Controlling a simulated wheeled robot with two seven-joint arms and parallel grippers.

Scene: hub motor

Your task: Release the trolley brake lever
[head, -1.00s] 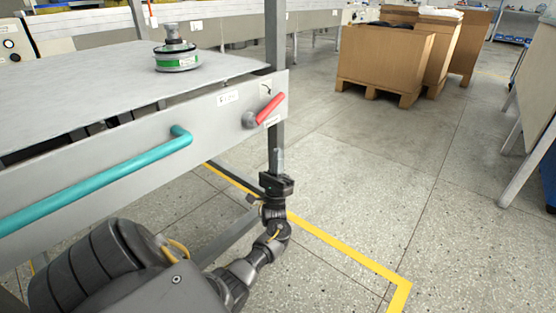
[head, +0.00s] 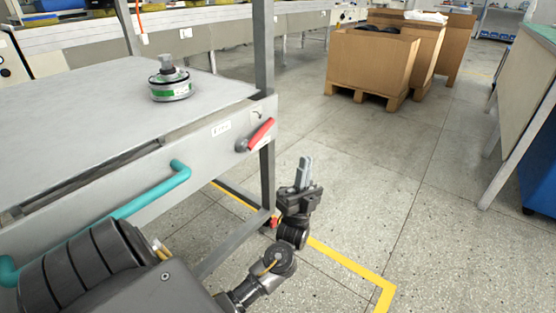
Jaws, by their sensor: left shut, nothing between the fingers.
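The red brake lever (head: 261,133) sits on the grey side panel of the trolley (head: 200,150), near its right corner post. It slants up to the right from its round pivot. My left gripper (head: 304,166) is shut and empty, fingers pointing up. It is to the right of the lever and lower in the picture, apart from it. The teal handle (head: 150,196) is on the same panel, left of the lever. My right gripper is not in view.
A hub motor (head: 171,85) with a green band stands on the trolley top. Cardboard boxes on pallets (head: 368,62) stand at the back. A table (head: 525,95) is at the right. Yellow tape (head: 350,264) marks the floor, and the floor between is clear.

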